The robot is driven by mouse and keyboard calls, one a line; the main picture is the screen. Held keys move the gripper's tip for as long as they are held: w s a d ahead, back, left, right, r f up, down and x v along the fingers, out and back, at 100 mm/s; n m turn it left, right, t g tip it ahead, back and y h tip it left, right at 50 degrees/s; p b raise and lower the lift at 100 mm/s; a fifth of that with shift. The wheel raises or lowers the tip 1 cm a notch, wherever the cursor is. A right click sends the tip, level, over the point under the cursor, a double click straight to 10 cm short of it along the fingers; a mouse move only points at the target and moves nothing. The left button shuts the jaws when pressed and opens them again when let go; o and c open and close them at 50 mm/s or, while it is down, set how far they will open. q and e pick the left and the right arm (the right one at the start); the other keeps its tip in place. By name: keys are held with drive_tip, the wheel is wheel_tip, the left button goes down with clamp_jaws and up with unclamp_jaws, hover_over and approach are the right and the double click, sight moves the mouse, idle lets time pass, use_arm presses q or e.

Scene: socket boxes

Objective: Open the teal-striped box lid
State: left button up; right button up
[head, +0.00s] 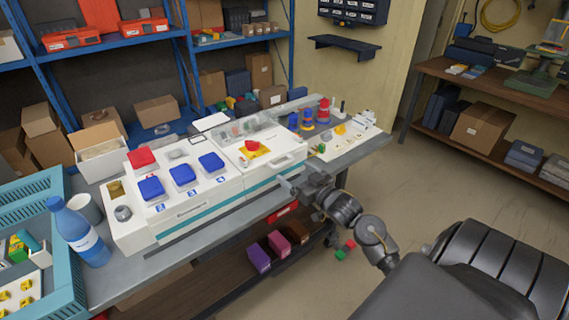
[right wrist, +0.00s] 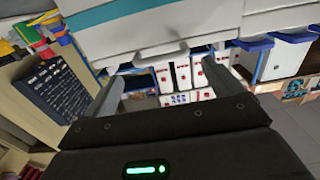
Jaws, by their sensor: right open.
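The white teal-striped box (head: 247,182) stands on the grey bench in the head view. Its lid (head: 276,145) looks shut, with a pale handle (head: 285,161) at the front edge and a yellow patch with a red piece on top. My right gripper (head: 288,188) is in front of the box, just below and outside the handle. In the right wrist view, the gripper (right wrist: 165,70) is open and empty. The handle (right wrist: 158,56) shows ahead between its two fingers, and I see no contact. My left gripper is not in view.
A white panel with blue lids (head: 183,175) adjoins the box on the left. A blue bottle (head: 78,232) and teal tray (head: 62,280) are further left. Red and blue pieces (head: 308,118) stand behind on the right.

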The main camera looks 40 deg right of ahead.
sight(284, 164)
drive_tip(key=w, duration=0.6)
drive_tip(key=shift+w+p, duration=0.25)
drive_tip(key=shift+p, duration=0.1)
